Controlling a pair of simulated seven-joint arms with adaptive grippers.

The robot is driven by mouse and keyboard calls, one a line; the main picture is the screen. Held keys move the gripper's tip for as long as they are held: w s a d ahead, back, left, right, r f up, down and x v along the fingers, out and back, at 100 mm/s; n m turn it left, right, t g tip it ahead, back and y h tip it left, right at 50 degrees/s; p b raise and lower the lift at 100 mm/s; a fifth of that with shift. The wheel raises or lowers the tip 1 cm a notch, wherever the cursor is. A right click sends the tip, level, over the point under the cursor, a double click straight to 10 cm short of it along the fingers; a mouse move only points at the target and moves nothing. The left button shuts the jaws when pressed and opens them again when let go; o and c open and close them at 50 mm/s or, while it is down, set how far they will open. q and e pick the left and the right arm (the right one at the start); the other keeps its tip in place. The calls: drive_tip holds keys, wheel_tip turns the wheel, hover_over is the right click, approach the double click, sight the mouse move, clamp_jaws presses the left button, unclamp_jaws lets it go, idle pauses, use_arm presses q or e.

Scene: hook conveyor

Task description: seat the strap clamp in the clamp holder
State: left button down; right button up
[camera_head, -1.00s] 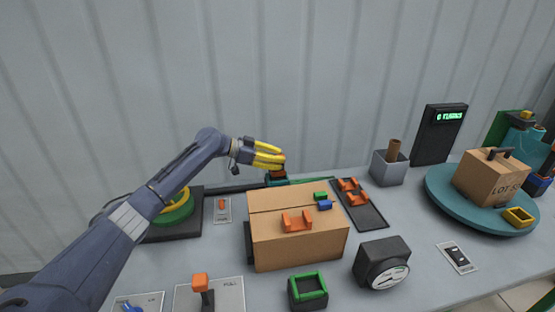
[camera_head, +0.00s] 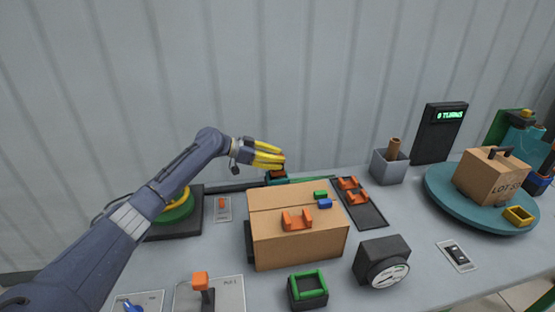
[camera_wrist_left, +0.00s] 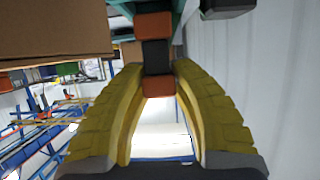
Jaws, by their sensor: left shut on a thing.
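My left gripper (camera_head: 283,161) is behind the cardboard box, its yellow fingers shut on a small orange and black piece (camera_head: 278,173), which I take to be the strap clamp. In the left wrist view the fingers (camera_wrist_left: 158,88) close around the near orange end of this clamp (camera_wrist_left: 156,57). Its far orange end meets a teal part (camera_wrist_left: 178,12), which I take to be the clamp holder; it also shows low behind the box (camera_head: 276,182). I cannot tell whether the clamp is fully inside it. My right gripper is not in view.
The cardboard box (camera_head: 300,250) with an orange cradle (camera_head: 297,220) stands in front of the gripper. A black tray (camera_head: 366,214) with orange brackets lies right of it. A grey bin (camera_head: 388,172) and a teal turntable (camera_head: 450,199) stand further right. A corrugated wall is behind.

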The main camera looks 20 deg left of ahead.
sight(273, 173)
use_arm(q)
drive_tip(key=shift+f, duration=1.2)
idle(0.8)
drive_tip(key=c, duration=1.1)
unclamp_jaws()
drive_tip(key=shift+a, duration=0.1)
